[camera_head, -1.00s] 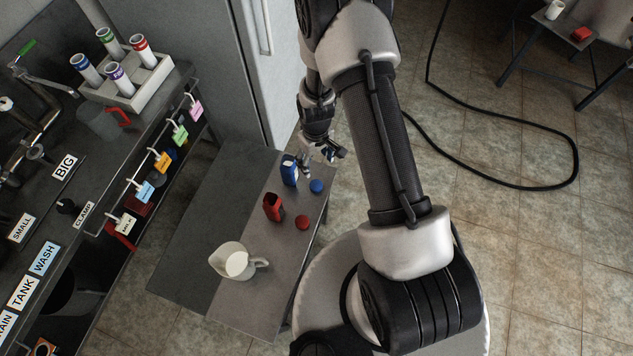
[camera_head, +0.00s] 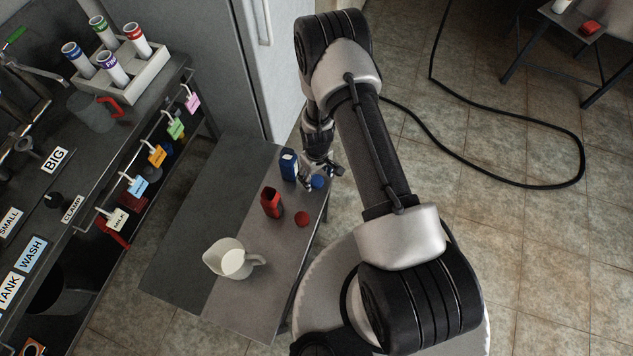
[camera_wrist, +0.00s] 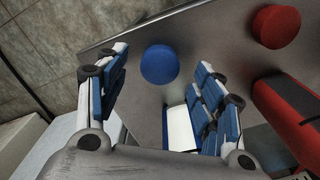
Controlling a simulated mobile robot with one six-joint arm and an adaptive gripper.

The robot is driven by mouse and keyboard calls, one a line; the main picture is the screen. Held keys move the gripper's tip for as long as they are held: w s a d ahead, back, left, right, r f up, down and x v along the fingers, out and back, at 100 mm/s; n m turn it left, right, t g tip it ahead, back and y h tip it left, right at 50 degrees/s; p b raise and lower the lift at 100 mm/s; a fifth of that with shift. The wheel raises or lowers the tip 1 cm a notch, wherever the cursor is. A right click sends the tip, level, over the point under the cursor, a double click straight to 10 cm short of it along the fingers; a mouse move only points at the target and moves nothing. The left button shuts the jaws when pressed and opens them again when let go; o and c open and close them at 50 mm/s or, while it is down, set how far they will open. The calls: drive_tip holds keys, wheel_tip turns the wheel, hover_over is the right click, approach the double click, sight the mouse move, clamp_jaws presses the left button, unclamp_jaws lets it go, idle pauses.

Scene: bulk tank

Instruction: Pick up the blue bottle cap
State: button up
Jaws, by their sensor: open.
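The blue bottle cap (camera_head: 318,182) lies on the grey table near its right edge, and it shows as a round blue disc in the wrist view (camera_wrist: 160,64). My gripper (camera_head: 321,176) is open and empty, close above the cap. In the wrist view its two fingers (camera_wrist: 160,95) stand apart, with the cap between and beyond their tips. The blue bottle (camera_head: 289,165) stands just left of the cap. It is partly hidden behind the right finger in the wrist view, where its white label (camera_wrist: 181,128) shows.
A red bottle (camera_head: 271,202) and red cap (camera_head: 302,219) are nearer on the same table (camera_head: 262,290). A white jug (camera_head: 232,260) stands at its front. A pale cabinet (camera_head: 262,70) is behind. A bench with labelled hooks (camera_head: 120,150) is at the left.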

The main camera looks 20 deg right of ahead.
wheel_tip(320, 180, down, 2)
drive_tip(key=shift+f, duration=0.1)
drive_tip(key=shift+c, duration=0.6)
drive_tip(key=c, duration=0.7)
drive_tip(key=shift+r, duration=0.2)
